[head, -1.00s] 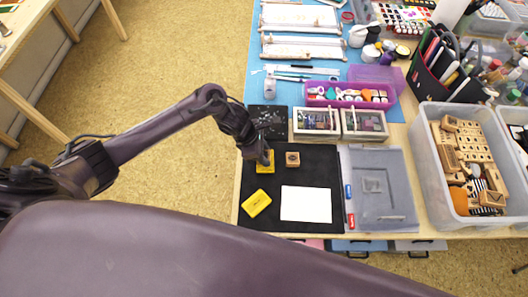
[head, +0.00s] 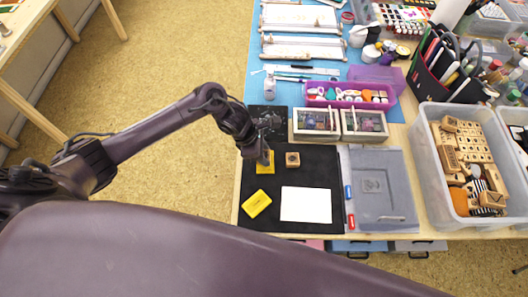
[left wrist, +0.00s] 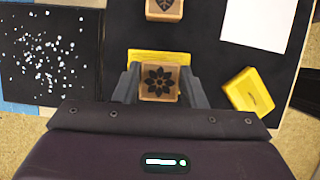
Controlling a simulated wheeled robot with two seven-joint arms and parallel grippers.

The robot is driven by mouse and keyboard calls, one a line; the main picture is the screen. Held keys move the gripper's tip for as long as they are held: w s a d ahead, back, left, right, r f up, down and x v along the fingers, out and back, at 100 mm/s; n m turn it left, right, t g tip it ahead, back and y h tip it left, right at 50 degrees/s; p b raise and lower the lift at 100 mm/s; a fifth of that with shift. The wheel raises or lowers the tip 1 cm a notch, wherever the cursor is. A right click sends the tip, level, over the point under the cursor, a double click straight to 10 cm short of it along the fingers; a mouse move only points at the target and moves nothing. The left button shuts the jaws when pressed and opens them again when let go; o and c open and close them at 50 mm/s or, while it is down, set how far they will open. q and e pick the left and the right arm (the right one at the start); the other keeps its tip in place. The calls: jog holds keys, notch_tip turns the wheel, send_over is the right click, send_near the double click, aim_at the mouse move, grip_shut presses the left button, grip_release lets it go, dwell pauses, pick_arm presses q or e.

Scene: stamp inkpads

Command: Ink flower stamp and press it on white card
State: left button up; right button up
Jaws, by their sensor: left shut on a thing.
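My left gripper (head: 265,157) is shut on the flower stamp (left wrist: 160,82), a small wooden block with a black flower on its top face. The gripper's two fingers are on either side of the block in the left wrist view. The stamp is at the yellow inkpad (head: 265,169), whose edge also shows in the left wrist view (left wrist: 160,54). I cannot tell whether the stamp touches the pad. The blank white card (head: 306,204) lies on the black mat (head: 275,226); it also shows in the left wrist view (left wrist: 258,22). My right gripper is not in view.
A leaf stamp (left wrist: 164,8) stands beside the inkpad, and shows in the head view (head: 292,159). A second yellow piece (head: 257,203) lies left of the card. A grey case (head: 382,195) borders the mat's right side. Two boxes (head: 316,123) stand behind.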

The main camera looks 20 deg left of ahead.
pick_arm(q)
jog(key=shift+r, duration=0.3)
jog(key=shift+r, duration=0.1)
jog(key=shift+r+p, duration=1.65)
jog(key=shift+r, duration=1.05)
